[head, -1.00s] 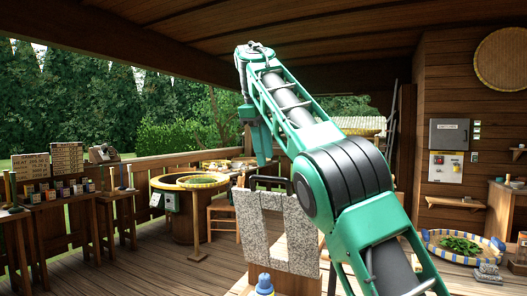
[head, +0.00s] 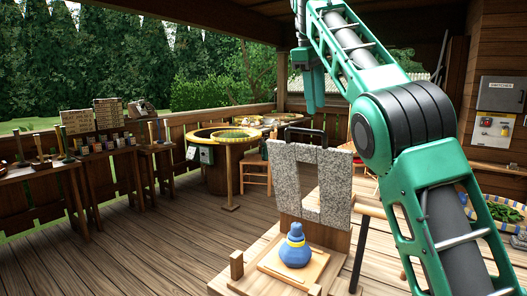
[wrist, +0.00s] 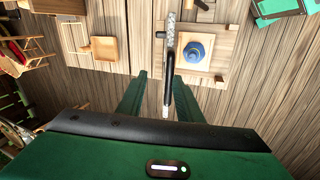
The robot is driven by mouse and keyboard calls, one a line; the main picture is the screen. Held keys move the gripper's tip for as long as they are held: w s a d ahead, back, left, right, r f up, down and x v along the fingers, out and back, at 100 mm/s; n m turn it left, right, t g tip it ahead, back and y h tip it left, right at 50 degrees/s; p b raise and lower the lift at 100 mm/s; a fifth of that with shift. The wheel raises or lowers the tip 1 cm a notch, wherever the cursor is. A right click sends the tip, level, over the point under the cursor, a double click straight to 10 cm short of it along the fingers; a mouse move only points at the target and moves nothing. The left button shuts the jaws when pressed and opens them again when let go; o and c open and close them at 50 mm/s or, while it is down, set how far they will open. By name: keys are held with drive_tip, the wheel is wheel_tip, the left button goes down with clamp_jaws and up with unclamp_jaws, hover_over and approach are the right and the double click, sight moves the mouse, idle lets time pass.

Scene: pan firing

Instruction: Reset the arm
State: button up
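My gripper (head: 315,98) hangs pointing down at the upper middle of the head view, at the end of my green arm. In the wrist view its two green fingers (wrist: 161,76) stand apart with nothing clasped between them. A grey speckled stone frame (head: 338,185) with a black handle (head: 305,133) on top stands upright below the gripper. In the wrist view the black handle (wrist: 169,80) shows in the gap between the fingers, seemingly lower down.
A round tub (head: 225,176) stands behind, with a wooden chair (head: 256,172) beside it. Side tables with jars (head: 92,146) line the railing at left. The plank floor (head: 150,235) at left is clear.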

drive_tip(key=s+d+f+m+y, duration=0.1)
drive_tip(key=s+d+f+m, duration=0.15)
drive_tip(key=d, duration=0.45)
drive_tip(key=s+d+f+m, duration=0.2)
drive_tip(key=s+d+f, duration=0.1)
drive_tip(key=d, duration=0.4)
drive_tip(key=s+d+f+m+g, duration=0.1)
drive_tip(key=s+d+f+m, duration=0.3)
drive_tip(key=s+d+f, duration=0.4)
drive_tip(key=s+a+f+m, duration=0.1)
drive_tip(key=s+f+m, duration=0.2)
drive_tip(key=s+f, duration=1)
drive_tip(key=s+f+m+g+y, duration=0.1)
drive_tip(key=s+f+m, duration=0.3)
drive_tip(key=s+f, duration=0.9)
drive_tip(key=s, duration=0.4)
drive_tip(key=shift+s+a+g, duration=0.3)
drive_tip(key=shift+s+a, duration=0.1)
drive_tip(key=shift+w+f, duration=0.2)
drive_tip(key=shift+w, duration=0.4)
